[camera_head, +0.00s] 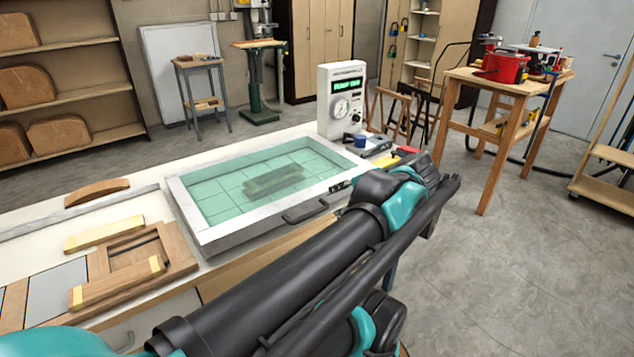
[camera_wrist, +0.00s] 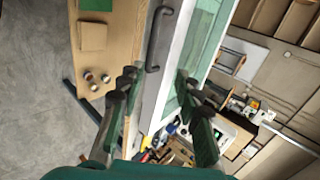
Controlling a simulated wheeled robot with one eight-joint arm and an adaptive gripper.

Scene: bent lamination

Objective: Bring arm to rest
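My gripper (camera_wrist: 157,78) shows in the wrist view with its two dark fingers spread apart and nothing between them. It hangs near the front edge of the bench and the press handle (camera_wrist: 158,38). In the head view my arm reaches from the bottom left to the centre, over the bench front. A dark block-like form (camera_head: 273,180) shows beneath that top.
A white gauge unit (camera_head: 342,100) with a lit green display stands behind the press. Wooden pieces (camera_head: 120,265) and a curved wooden piece (camera_head: 97,192) lie at the bench's left. The floor between is clear.

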